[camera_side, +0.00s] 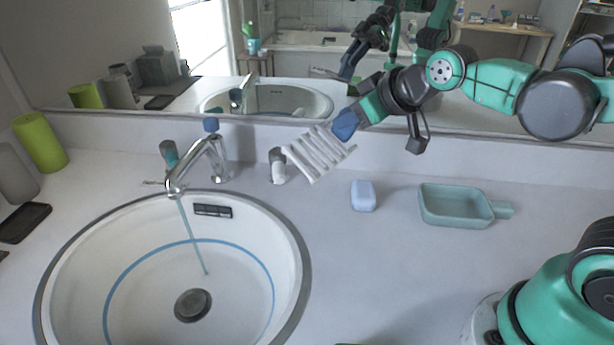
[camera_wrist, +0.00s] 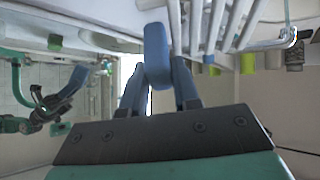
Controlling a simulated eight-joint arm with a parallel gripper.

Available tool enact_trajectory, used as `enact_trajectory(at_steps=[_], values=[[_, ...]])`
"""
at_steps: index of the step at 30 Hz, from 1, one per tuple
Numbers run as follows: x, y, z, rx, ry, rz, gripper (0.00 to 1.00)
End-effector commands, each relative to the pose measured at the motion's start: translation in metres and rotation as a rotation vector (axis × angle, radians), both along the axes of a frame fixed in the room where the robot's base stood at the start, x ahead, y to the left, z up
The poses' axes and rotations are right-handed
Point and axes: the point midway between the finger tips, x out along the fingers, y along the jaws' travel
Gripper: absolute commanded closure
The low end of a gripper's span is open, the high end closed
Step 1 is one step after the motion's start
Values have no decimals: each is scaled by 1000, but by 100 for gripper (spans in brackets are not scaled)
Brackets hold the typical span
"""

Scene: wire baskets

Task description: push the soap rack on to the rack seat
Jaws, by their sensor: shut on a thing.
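The soap rack (camera_side: 320,153) is white and slatted, tilted above the counter behind the soap. My gripper (camera_side: 346,124) is shut on its upper right end in the side view. In the wrist view, a blue block (camera_wrist: 157,55) sits between the fingers of my gripper (camera_wrist: 158,82), with the white slats of the soap rack (camera_wrist: 215,25) beyond it. A short white post with a grey top (camera_side: 278,167), which looks like the rack seat, stands by the back wall. The rack's left end is beside it in the picture; I cannot tell whether they touch.
A pale blue soap bar (camera_side: 363,196) and a teal dish with a handle (camera_side: 455,206) lie on the counter to the right. The sink (camera_side: 300,250) with a running tap (camera_side: 205,160) is at left. A mirror (camera_side: 290,60) stands close behind my arm.

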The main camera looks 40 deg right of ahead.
Motion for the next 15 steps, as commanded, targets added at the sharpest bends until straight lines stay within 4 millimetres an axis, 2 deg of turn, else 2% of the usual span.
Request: enact_trajectory(at_steps=[11,15], values=[[0,0,0,0,0,-1,100],[-3,-14,-2,5,21,-45,100]])
